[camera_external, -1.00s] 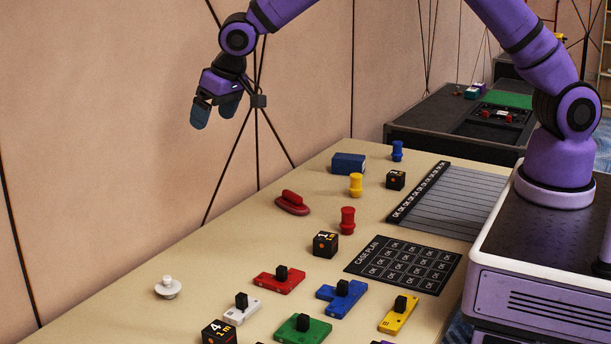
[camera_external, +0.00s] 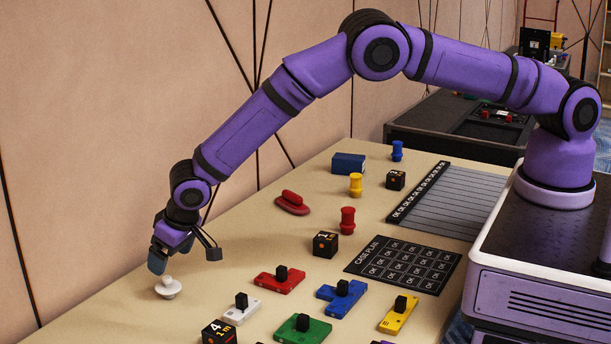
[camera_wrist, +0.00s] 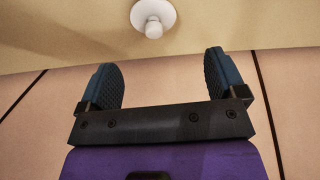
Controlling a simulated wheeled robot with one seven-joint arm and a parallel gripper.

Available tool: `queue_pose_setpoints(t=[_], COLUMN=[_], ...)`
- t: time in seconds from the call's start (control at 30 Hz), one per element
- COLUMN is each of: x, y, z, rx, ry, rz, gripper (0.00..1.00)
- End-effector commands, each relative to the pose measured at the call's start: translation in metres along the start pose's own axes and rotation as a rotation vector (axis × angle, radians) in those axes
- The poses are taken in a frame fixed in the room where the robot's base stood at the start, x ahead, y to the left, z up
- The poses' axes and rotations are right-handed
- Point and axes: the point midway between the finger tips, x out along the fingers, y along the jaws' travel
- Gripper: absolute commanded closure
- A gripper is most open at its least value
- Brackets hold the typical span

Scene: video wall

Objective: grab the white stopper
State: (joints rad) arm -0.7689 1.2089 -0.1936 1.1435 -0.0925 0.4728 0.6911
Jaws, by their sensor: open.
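The white stopper (camera_external: 168,289) stands on the tan table near its left edge, a round disc with a small knob on top. It also shows in the wrist view (camera_wrist: 153,16) at the top middle, beyond the fingertips. My gripper (camera_external: 158,262) is just above and slightly left of the stopper in the external view. In the wrist view my gripper (camera_wrist: 160,72) is open, with its two dark blue fingers apart and nothing between them. The stopper lines up roughly with the gap between the fingers.
On the tan table (camera_external: 120,320), a white piece with a black knob (camera_external: 241,309) and a black number cube (camera_external: 219,332) lie right of the stopper. Red, blue, green and yellow pieces are farther right. The table around the stopper is clear.

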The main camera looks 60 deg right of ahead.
Motion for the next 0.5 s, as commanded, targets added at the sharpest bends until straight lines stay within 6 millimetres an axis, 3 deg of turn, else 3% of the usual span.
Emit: queue_pose_setpoints(t=[0.1, 0.37, 0.5], x=[0.015, 0.030, 0.051], y=[0.000, 0.002, 0.006], z=[0.000, 0.001, 0.005], rx=[0.000, 0.001, 0.001], ry=[0.000, 0.000, -0.001], rz=[0.000, 0.000, 0.001], gripper=[0.10, 0.10, 0.10])
